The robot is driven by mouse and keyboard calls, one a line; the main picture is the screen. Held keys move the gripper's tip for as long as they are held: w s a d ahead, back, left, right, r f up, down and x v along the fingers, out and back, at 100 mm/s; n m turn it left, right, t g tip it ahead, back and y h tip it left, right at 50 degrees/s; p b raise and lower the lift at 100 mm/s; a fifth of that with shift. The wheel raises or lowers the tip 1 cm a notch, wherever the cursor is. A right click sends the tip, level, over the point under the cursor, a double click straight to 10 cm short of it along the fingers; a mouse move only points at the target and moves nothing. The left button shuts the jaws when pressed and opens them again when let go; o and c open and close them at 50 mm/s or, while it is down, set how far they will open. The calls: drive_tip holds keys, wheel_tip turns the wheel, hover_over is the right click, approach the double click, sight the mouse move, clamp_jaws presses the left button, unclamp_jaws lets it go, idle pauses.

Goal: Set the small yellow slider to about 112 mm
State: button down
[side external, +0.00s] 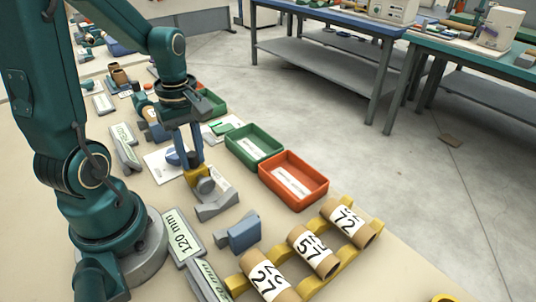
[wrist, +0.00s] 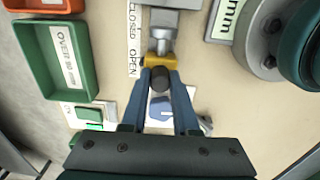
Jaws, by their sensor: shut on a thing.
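A small yellow block (wrist: 160,61) with a dark round knob (wrist: 160,77) sits at the end of a grey metal fixture (wrist: 172,20). A white strip reading CLOSED and OPEN (wrist: 133,40) lies beside it. My gripper (wrist: 160,80) is shut on the knob, its two blue fingers on either side. In the side view my gripper (side external: 190,160) reaches down to the yellow block (side external: 203,184), which is partly hidden by the fingers. The grey fixture (side external: 216,204) is in front of it. I cannot read a millimetre scale or the slider's setting.
Green (side external: 254,145) and orange (side external: 293,180) bins stand to the right. Numbered cardboard tubes (side external: 312,250) lie on a yellow rack in front. A 120 mm sign (side external: 182,236) stands near my base. A blue-grey block (side external: 241,232) lies between the fixture and the rack.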

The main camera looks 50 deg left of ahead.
sight(193, 155)
drive_tip(key=shift+d, duration=0.4)
drive_tip(key=c, duration=0.7)
unclamp_jaws()
drive_tip(key=shift+r, duration=2.6)
